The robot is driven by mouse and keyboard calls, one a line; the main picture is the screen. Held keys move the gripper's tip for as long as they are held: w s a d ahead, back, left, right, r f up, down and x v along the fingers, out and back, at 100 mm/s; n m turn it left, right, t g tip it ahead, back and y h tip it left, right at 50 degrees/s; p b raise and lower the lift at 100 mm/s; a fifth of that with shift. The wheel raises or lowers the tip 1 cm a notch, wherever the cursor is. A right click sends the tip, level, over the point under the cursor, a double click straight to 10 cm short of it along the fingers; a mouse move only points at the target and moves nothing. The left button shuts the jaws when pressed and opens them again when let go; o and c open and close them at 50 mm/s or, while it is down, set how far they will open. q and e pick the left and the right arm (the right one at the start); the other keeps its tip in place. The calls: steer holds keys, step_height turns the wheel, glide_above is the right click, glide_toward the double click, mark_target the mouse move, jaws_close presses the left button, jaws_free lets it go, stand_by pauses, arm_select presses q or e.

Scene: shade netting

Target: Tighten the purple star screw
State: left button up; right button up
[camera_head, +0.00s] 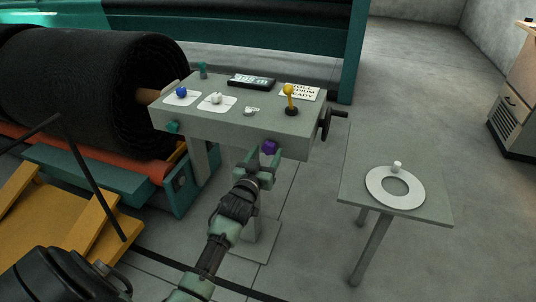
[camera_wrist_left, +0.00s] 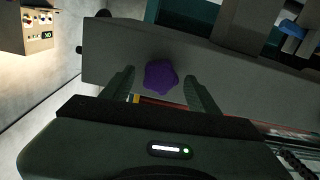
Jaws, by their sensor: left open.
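The purple star screw (camera_head: 269,147) sits on the front face of the grey control console (camera_head: 225,122), toward its right end. In the left wrist view the purple screw (camera_wrist_left: 161,77) shows between the two fingers. My left gripper (camera_head: 258,163) is just in front of the screw, and in the wrist view my left gripper (camera_wrist_left: 160,88) is open with one finger on each side of the knob. Gaps show between the fingers and the screw. My right gripper is not in view.
The console top carries a blue knob (camera_head: 181,91), a yellow-topped lever (camera_head: 289,95) and a display (camera_head: 251,82). A hand crank (camera_head: 329,123) sticks out at its right end. A small table (camera_head: 428,209) with a white ring (camera_head: 376,187) stands at right. A black netting roll (camera_head: 80,85) is at left.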

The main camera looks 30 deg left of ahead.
arm_select(q)
steer(key=shift+w+a, duration=0.15)
steer(key=shift+w, duration=0.45)
stand_by(0.3)
jaws_close()
steer(key=shift+r+m+p, duration=0.1)
steer(key=shift+m+p, duration=0.4)
steer(key=shift+m, duration=0.6)
steer(key=m, duration=1)
steer(key=shift+m, duration=0.4)
steer(key=m, duration=0.4)
steer(key=shift+f, duration=0.2)
